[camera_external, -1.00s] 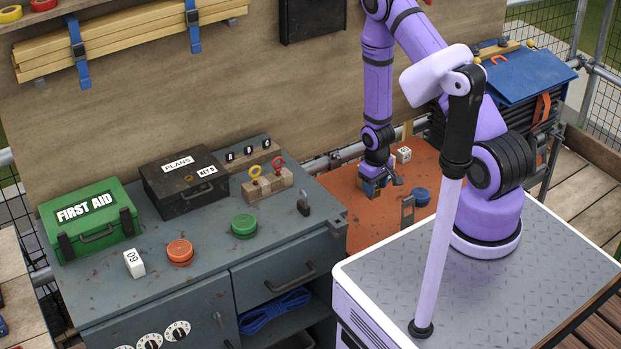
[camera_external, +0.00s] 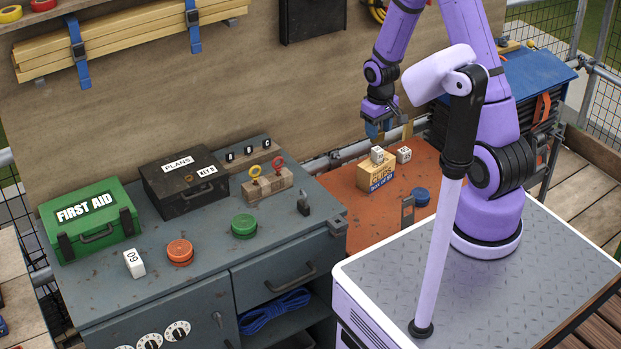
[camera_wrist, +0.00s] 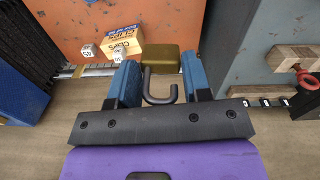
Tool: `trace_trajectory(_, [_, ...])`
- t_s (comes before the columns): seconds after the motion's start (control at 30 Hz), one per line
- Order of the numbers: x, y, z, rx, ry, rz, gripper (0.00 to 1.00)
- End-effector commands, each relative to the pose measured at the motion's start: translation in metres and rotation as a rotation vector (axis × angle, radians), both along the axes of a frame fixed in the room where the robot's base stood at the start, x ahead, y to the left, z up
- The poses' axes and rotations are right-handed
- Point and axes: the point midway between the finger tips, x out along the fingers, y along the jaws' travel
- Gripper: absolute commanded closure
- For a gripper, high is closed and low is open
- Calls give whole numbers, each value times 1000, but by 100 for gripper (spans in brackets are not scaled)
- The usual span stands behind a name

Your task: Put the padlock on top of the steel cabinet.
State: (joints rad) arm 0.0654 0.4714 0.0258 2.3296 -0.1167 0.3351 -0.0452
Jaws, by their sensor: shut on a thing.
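The padlock (camera_wrist: 191,66) shows in the wrist view as a brass block with a dark, hooked shackle (camera_wrist: 160,90). It lies between the blue fingers of my gripper (camera_wrist: 160,82), which is shut on it. In the external view my gripper (camera_external: 378,130) hangs above the back of the orange surface, and I cannot make out the padlock there. The grey steel cabinet (camera_external: 215,257) stands to the left, with its top apart from the gripper. The cabinet is at the right in the wrist view (camera_wrist: 270,40).
On the cabinet are a green first aid box (camera_external: 92,220), a black plans box (camera_external: 183,180), an orange tin (camera_external: 180,252), a green tin (camera_external: 244,225) and a ring holder (camera_external: 267,188). A clips box (camera_external: 377,172) sits on the orange surface (camera_external: 360,225). Bare patches show on the cabinet top.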

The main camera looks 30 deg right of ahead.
Motion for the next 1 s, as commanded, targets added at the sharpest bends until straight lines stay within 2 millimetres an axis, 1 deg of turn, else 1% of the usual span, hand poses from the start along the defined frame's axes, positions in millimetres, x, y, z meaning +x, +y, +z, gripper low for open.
trace_trajectory(0.03, [-2,10,-2,2,4,-17,84])
trace_trajectory(0.27, [-10,47,-2,7,5,-162,84])
trace_trajectory(0.47, [-23,91,-2,12,4,-343,84])
trace_trajectory(0.7, [-49,148,-3,16,6,-601,84])
trace_trajectory(0.87, [-71,182,-3,16,8,-774,84])
trace_trajectory(1.0, [-92,209,-3,15,8,-925,84])
